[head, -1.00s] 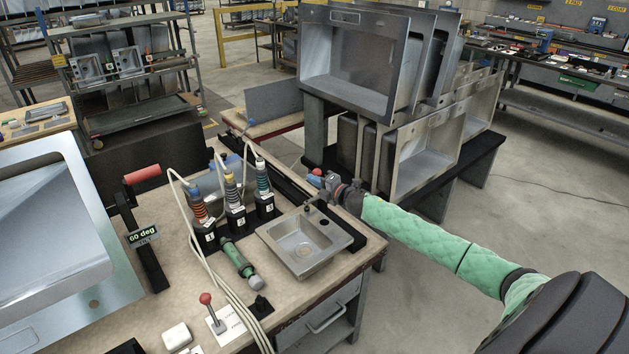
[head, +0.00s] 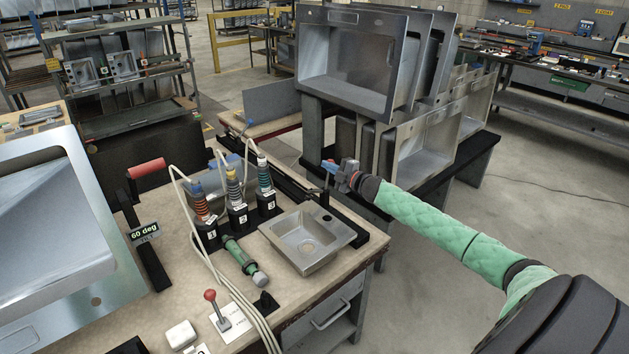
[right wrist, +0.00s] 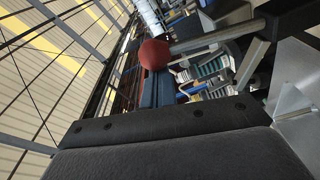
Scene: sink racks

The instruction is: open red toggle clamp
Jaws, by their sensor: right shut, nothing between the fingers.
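The toggle clamp's red ball knob (right wrist: 154,53) shows on a metal rod in the right wrist view. It stands close in front of my right gripper's blue fingers. In the head view my right gripper (head: 331,167) is shut and empty, above the far right corner of the small steel sink (head: 304,238). A thin dark clamp post (head: 325,195) rises beneath it. The red knob does not show beside the gripper in the head view, and I cannot tell whether the fingers touch it. My left gripper is out of view.
Three numbered tools (head: 236,205) with cables stand left of the sink. A green cylindrical tool (head: 244,258) lies in front of them. Another red-knobbed lever (head: 211,297) stands at the bench front. A rack of large sinks (head: 352,60) stands behind my right arm.

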